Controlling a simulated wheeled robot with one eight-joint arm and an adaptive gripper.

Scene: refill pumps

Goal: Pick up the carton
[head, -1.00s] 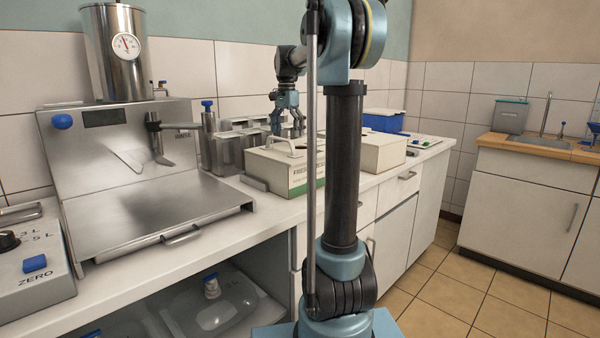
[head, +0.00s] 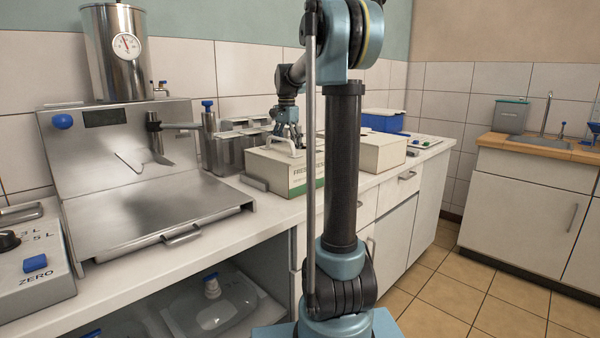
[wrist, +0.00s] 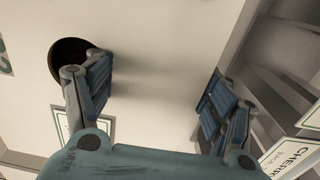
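In the head view a cream carton (head: 270,168) with printed lettering and a green band stands on the counter, with a white handle on its top. My gripper (head: 289,143) is just above this carton, pointing down. A second cream carton (head: 381,152) stands to its right, partly behind my arm. In the wrist view my gripper (wrist: 153,88) is open, with its fingers wide apart over a pale carton top (wrist: 150,115). The left finger overlaps the edge of a dark round hole (wrist: 70,60). I cannot tell whether the fingers touch the carton.
A label reading "CHERR" (wrist: 290,155) shows at lower right in the wrist view. Steel containers (head: 232,150) stand left of the carton, beside a steel platform (head: 150,210). A blue bin (head: 382,121) stands behind the second carton.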

